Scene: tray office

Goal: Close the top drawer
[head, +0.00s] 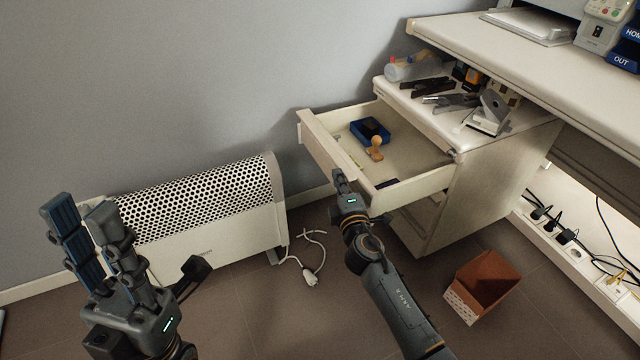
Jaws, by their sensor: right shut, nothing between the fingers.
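The top drawer (408,165) is pulled out of the white cabinet (490,185). Its front panel (322,148) faces left, towards the wall and heater side. Inside lie a blue box (370,130) and a wooden-handled stamp (376,149). My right gripper (339,177) is shut and empty at the near part of the drawer's front panel. I cannot tell whether it touches the panel. My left gripper (138,236) is open and empty, away from the drawer, in front of the heater.
A white heater (205,240) stands against the wall, with its cable and plug (311,278) on the floor. An open brown bin (482,285) stands right of my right arm. Hole punch (490,113) and stationery sit on the cabinet, partly under the desk (520,70).

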